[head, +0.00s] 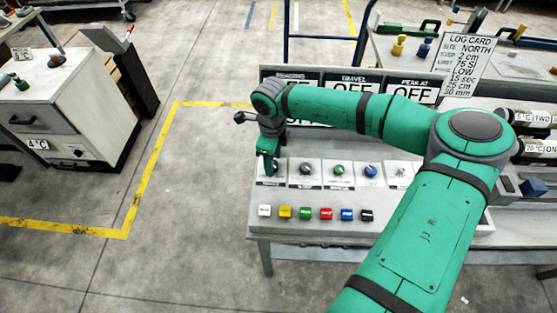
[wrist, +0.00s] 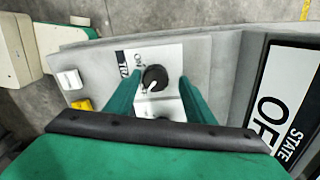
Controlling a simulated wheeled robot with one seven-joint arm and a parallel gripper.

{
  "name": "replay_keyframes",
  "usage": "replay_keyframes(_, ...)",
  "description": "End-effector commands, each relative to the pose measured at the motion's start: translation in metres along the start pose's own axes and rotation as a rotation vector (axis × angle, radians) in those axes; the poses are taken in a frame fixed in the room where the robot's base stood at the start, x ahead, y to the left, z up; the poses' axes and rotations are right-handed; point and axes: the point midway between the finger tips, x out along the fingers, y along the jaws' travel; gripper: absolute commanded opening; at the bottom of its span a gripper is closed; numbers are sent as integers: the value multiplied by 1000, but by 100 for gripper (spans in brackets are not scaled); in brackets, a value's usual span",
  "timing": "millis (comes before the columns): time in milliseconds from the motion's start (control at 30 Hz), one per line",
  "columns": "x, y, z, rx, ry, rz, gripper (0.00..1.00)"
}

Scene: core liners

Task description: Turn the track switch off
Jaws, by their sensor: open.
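My gripper (head: 269,163) is over the leftmost white panel of the switch row on the grey console. In the wrist view my gripper (wrist: 159,80) is open, with one green finger on each side of a round black knob (wrist: 154,75). The knob has a white pointer mark, tilted toward the lower left. Gaps show between knob and fingers; contact is not visible. The knob's white plate (wrist: 140,56) carries a label only partly readable, so I cannot tell whether this is the track switch. In the head view my gripper hides this knob.
To the right are a black knob (head: 306,169), a green knob (head: 340,169) and a blue knob (head: 371,170). Several coloured buttons, including a red one (head: 326,213), line the console front. Display boards reading OFF (head: 355,90) stand behind. Open floor lies left.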

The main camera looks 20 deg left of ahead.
Motion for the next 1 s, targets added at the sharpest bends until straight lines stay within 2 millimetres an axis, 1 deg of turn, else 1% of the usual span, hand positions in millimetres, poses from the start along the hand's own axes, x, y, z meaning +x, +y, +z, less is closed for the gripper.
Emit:
replay_keyframes(133, -3, 1, 1, -1, -1, 1, 49)
replay_keyframes(267, -18, 0, 1, -2, -1, 0, 49)
replay_keyframes(500, -63, -2, 4, -7, 0, -2, 49)
replay_keyframes(700, -93, -4, 1, -1, 0, -1, 49)
replay_keyframes(833, -104, -5, -2, 3, 0, -1, 49)
replay_keyframes(1000, -108, -5, -3, 4, 0, 0, 49)
